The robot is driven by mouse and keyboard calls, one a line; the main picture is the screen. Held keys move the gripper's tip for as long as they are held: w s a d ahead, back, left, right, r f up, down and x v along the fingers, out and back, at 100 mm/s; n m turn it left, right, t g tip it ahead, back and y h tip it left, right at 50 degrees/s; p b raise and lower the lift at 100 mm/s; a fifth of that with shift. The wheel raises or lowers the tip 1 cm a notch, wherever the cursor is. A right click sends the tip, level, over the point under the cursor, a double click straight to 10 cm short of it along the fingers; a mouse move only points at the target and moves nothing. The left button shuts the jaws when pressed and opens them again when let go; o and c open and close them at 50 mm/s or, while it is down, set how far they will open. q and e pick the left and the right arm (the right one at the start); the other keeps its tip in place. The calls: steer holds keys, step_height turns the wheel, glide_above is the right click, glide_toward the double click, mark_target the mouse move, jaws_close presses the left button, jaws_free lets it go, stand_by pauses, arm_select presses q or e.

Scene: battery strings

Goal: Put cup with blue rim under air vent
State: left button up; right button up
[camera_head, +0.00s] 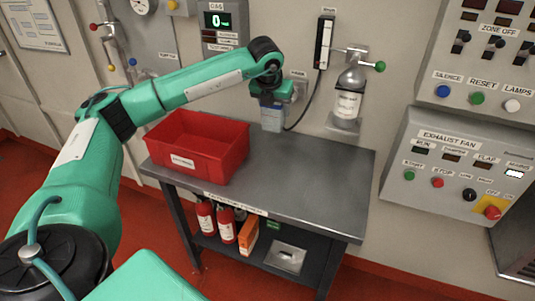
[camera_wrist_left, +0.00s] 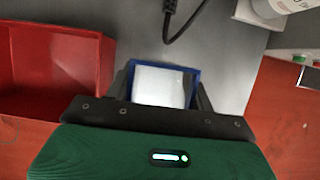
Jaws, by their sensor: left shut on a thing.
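The cup with blue rim (camera_head: 272,119) is a pale, squarish container below my left gripper (camera_head: 271,97), near the back edge of the table. In the left wrist view the cup (camera_wrist_left: 160,86) shows its pale inside and blue rim between the two fingers. My left gripper (camera_wrist_left: 163,92) is shut on it. I cannot tell whether the cup's base touches the table. My right gripper is not in view.
A red bin (camera_head: 215,165) stands on the left of the grey table (camera_head: 300,180); the table's right half is clear. A bottle (camera_head: 347,100) is mounted on the wall, with a dark cable (camera_head: 313,105) hanging beside it. Control panels (camera_head: 450,165) project at right.

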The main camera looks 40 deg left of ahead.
arm_select(q)
step_height(320, 180, down, 17)
steer(key=p, duration=0.3)
steer(key=shift+r+p, duration=0.2)
steer(key=shift+p, duration=0.2)
steer(key=shift+f, duration=0.2)
steer(key=shift+f+b, duration=0.2)
steer(key=shift+b, duration=0.1)
steer(key=o, duration=1)
steer(key=shift+r, duration=0.1)
